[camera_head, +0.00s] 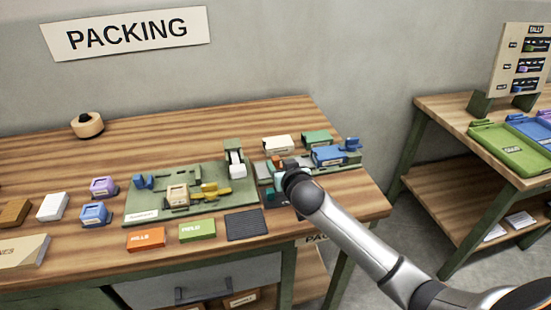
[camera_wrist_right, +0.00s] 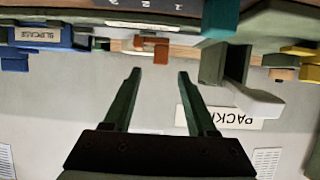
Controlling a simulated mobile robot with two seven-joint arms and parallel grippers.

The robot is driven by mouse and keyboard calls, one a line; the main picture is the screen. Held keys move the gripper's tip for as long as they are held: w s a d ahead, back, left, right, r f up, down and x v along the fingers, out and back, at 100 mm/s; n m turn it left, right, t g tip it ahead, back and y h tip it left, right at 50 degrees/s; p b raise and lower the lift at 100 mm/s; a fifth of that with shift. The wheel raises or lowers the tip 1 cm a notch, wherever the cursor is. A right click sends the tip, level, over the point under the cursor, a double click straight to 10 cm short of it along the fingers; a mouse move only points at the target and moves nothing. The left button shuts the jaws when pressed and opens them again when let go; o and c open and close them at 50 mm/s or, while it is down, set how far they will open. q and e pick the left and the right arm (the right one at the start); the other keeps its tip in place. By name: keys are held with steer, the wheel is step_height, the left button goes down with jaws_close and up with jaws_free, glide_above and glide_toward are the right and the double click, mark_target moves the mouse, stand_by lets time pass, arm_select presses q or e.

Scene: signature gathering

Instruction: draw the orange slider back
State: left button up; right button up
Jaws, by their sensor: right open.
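The orange slider (camera_wrist_right: 160,48) shows as a small orange block near the top of the right wrist view, which is upside down. In the head view the orange slider (camera_head: 277,161) is a small patch on the grey-green fixture, just behind my right wrist. My right gripper (camera_wrist_right: 157,75) is open and empty. Its two green fingers point toward the slider, one on each side of it in the picture, with a visible gap before it. In the head view my right gripper (camera_head: 290,172) is over the fixture, and its dark wrist hides part of it. My left gripper is not in view.
A blue block labelled SLIPCASE (camera_wrist_right: 38,36) stands beside the slider; it also shows in the head view (camera_head: 328,155). A white-tipped green post (camera_head: 235,160) stands left of the gripper. A green board (camera_head: 150,205) with a yellow part lies further left. A dark ribbed pad (camera_head: 246,225) lies in front.

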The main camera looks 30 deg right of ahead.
mark_target(275, 159)
steer(key=shift+x, duration=3.2)
jaws_close()
steer(key=shift+a, duration=0.1)
